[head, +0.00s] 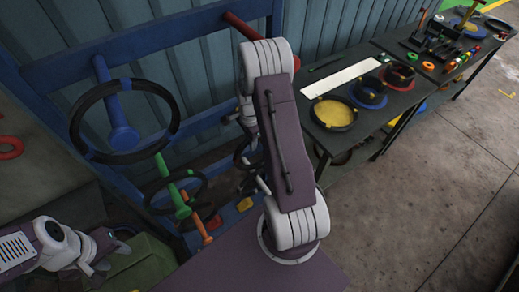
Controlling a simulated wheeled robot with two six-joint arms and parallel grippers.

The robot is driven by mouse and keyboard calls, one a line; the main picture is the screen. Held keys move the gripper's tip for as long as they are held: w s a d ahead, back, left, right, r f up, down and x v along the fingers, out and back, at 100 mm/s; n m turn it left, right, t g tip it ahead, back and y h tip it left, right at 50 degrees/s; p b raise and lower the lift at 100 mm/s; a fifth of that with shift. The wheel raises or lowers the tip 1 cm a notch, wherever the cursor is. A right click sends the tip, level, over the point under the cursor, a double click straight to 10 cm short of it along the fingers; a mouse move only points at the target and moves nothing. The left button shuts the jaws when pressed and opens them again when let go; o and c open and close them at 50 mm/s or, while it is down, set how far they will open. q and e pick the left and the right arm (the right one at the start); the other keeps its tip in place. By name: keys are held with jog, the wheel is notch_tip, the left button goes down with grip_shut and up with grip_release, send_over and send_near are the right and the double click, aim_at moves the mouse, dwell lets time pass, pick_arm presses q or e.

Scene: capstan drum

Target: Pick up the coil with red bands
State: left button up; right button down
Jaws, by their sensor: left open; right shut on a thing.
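A black coil with blue bands (76,128) hangs on a blue peg (122,135) of the rack. A thinner dark coil with green bands (152,193) is around the green peg (181,205) below it. A dark coil (240,153) shows in part beside my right arm; its bands cannot be made out. My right gripper (246,184) is mostly hidden behind my own arm, at this dark coil, and is shut on it. My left gripper (110,245) is open and empty at lower left, below the coil with blue bands. No red bands are clearly visible.
The blue rack (170,32) also has a red peg (245,29) and an orange peg (203,231). The dark table (340,145) at right bears coils around yellow, blue and red discs, and a white strip (341,78). A green box (140,264) stands low left. The floor at right is clear.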

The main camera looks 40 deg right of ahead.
jog(key=shift+w+d+r, duration=0.1)
dwell(0.7)
pick_arm(q)
jog(key=shift+w+r, duration=0.1)
jog(key=shift+r, duration=0.1)
pick_arm(e)
jog(key=shift+r, duration=0.1)
